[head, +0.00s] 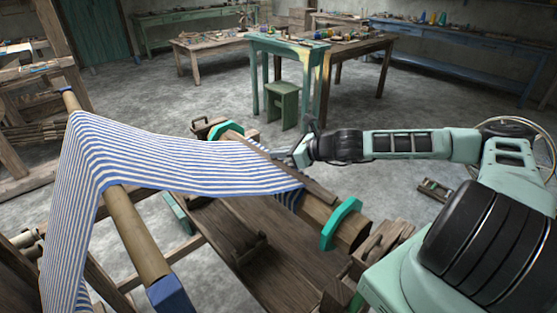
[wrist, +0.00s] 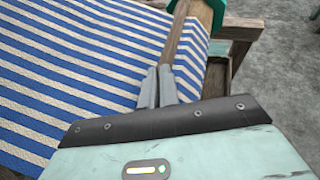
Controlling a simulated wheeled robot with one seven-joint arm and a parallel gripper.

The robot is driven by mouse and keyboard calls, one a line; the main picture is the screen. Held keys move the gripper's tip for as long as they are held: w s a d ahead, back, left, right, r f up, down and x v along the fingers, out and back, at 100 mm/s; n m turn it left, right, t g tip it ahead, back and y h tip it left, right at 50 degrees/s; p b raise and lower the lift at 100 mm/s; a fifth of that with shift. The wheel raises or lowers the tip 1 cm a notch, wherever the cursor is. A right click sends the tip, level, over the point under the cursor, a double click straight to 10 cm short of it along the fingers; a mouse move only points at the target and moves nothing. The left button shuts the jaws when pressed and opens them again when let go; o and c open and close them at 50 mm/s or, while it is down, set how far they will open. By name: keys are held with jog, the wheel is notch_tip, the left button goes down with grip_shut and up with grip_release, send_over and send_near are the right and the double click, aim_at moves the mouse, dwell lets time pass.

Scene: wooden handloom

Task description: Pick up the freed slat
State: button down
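The wooden slat (head: 310,182) is a long, narrow brown strip along the cloth beam, at the edge of the blue-and-white striped cloth (head: 190,150). In the wrist view the slat (wrist: 181,33) runs from the top edge down to my fingertips. My gripper (wrist: 160,70) has its two grey fingers close together at the slat's near visible part. Whether the slat lies between the fingers or just beyond them is unclear. In the head view my gripper (head: 300,155) is at the slat's far side, its fingertips too small to read.
The cloth beam (head: 318,212) has green end pieces (head: 341,224). A round wooden beam (head: 135,235) carries the cloth on the left. A plank (head: 250,255) lies below. A green stool (head: 283,104) and tables stand behind, with open grey floor (head: 150,105) between.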

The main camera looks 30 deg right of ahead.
aim_at(279, 161)
notch_tip(279, 161, up, 8)
jog(key=shift+f, duration=0.2)
jog(key=shift+c, duration=2.2)
grip_release()
